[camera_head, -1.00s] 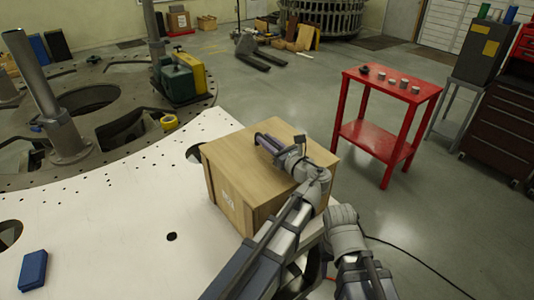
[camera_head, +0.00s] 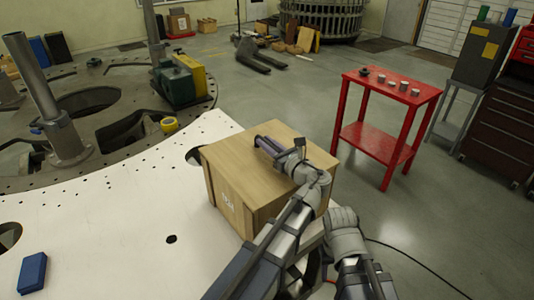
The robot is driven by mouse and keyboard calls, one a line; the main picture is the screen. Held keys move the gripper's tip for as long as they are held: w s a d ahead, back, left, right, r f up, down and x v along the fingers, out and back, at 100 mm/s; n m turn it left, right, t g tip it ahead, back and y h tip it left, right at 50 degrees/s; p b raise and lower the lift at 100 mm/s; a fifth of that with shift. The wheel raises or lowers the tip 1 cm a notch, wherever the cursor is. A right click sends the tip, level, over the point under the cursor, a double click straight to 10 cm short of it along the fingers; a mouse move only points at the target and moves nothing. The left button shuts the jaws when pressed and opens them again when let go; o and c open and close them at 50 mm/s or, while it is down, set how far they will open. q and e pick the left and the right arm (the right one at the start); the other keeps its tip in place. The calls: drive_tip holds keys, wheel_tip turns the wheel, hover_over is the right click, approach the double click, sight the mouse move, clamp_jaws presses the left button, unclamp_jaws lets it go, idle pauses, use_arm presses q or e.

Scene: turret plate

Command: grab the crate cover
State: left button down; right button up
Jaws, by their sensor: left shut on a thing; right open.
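The wooden crate (camera_head: 228,203) stands on the near right edge of the white plate. Its flat light-wood cover (camera_head: 237,152) lies on top and appears seated on the crate. My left gripper (camera_head: 262,141) is over the middle of the cover, with its fingers low at the top surface. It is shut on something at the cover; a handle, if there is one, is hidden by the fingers. My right arm (camera_head: 346,245) is beside the crate at the lower right; its gripper's fingers cannot be made out.
The white plate (camera_head: 120,215) has several holes and carries a blue block (camera_head: 32,271) at the near left. A red table (camera_head: 390,88) with several small metal parts stands to the right. A black cable (camera_head: 420,270) crosses the floor. Open floor lies behind the crate.

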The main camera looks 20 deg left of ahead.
sight(267, 142)
use_arm(q)
drive_tip(key=shift+r, duration=0.1)
wheel_tip(267, 142, up, 10)
drive_tip(key=p, duration=1)
drive_tip(key=shift+d, duration=0.1)
